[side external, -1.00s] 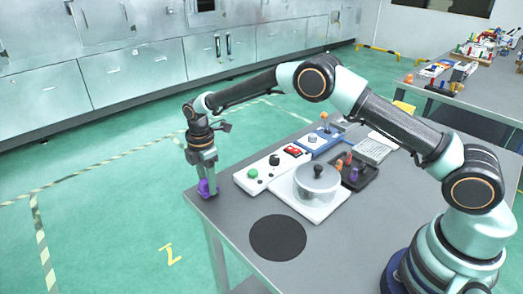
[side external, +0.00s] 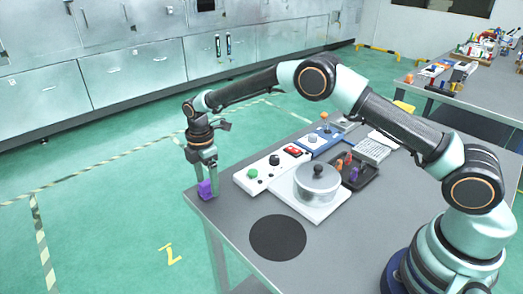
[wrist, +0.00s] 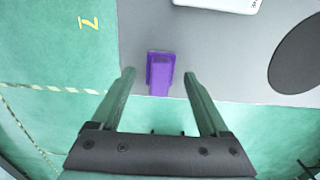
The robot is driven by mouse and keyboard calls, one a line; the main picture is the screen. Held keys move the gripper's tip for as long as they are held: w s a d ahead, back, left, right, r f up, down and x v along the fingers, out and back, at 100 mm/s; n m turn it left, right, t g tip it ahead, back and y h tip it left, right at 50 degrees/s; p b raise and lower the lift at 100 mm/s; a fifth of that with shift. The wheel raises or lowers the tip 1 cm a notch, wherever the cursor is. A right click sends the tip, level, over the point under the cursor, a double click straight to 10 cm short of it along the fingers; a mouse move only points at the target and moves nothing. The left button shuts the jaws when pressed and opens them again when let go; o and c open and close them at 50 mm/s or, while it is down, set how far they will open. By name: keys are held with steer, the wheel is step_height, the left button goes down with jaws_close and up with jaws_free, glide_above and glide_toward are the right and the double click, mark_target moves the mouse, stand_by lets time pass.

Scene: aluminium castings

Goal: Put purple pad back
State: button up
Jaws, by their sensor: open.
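The purple pad (side external: 206,189) is at the table's near-left corner, by the edge. In the wrist view the purple pad (wrist: 161,70) lies between the fingertips, with a gap on each side. My gripper (side external: 205,173) points down over it, with its fingers open. In the wrist view my gripper (wrist: 160,76) shows its two fingers apart and empty. A black holder (side external: 368,180) right of the pot carries orange pieces (side external: 345,160) and a purple piece (side external: 354,172).
A white control box (side external: 262,173) and a lidded pot (side external: 317,182) on a white base stand to the right. A blue box (side external: 318,141) is behind. A black disc (side external: 278,238) lies flat at the front. The grey table (side external: 225,212) is bare around the pad.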

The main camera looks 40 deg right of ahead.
step_height(320, 180, up, 11)
step_height(320, 180, up, 9)
steer(key=m+t, duration=0.1)
steer(key=m, duration=0.3)
glide_above(207, 182)
steer(key=s+d, duration=0.4)
steer(key=d, duration=0.1)
steer(key=s+d+r+m+t, duration=0.25)
steer(key=s+d+m, duration=0.2)
steer(key=s, duration=0.25)
steer(key=s+d+r+m+t, duration=0.1)
steer(key=s+d+r+m, duration=0.3)
steer(key=s, duration=0.3)
steer(key=s+d+f+m+t, duration=0.1)
steer(key=s+f+m, duration=0.2)
steer(key=s+m, duration=0.2)
steer(key=shift+s+f, duration=0.25)
steer(key=shift+s, duration=1)
steer(key=shift+m, duration=0.25)
